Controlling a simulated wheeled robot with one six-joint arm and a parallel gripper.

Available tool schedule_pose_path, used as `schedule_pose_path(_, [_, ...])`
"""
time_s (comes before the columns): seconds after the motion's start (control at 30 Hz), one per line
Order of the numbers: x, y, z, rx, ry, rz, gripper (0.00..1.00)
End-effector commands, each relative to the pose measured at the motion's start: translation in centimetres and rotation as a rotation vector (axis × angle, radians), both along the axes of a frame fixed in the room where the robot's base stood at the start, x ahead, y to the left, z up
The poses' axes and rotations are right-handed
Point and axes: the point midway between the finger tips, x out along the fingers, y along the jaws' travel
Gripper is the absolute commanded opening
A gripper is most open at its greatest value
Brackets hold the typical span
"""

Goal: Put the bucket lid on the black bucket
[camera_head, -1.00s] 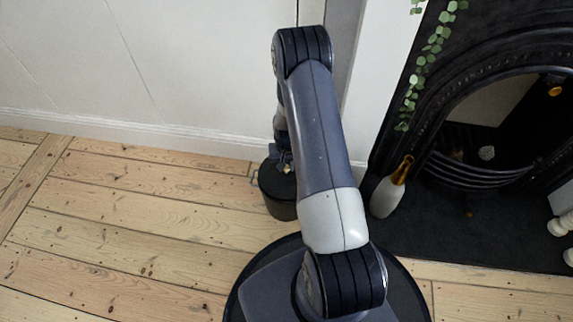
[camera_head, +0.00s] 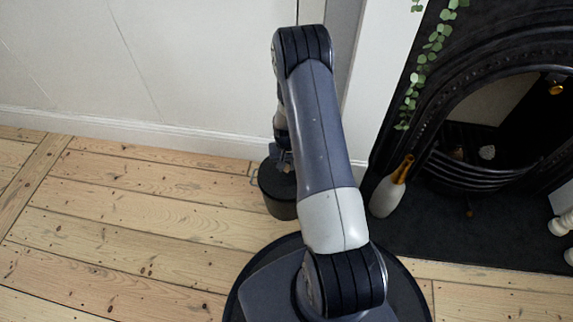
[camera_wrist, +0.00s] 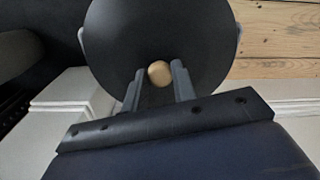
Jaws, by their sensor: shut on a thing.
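The black bucket (camera_head: 282,207) stands upright on the floorboards near the wall, partly hidden behind my arm in the head view. The dark round bucket lid (camera_wrist: 160,30) fills the top middle of the wrist view, with a small tan knob (camera_wrist: 159,73) at its centre. My gripper (camera_wrist: 158,82) is shut on this knob, one finger on each side. In the head view the lid appears at the top of the bucket, but my arm hides much of it. I cannot tell if the lid is fully seated on the rim.
A white bottle with a gold neck (camera_head: 391,190) stands right of the bucket, by the black fireplace (camera_head: 480,130). The white wall and skirting (camera_head: 150,132) are close behind the bucket. The floorboards (camera_head: 130,220) to the left are clear.

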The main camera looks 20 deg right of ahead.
Motion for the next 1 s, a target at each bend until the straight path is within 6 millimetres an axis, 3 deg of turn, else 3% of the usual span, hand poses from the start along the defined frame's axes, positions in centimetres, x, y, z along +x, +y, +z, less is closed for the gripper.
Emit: schedule_pose_path(1.0, [0.00, -0.01, -0.98, 0.000, 0.000, 0.000, 0.00])
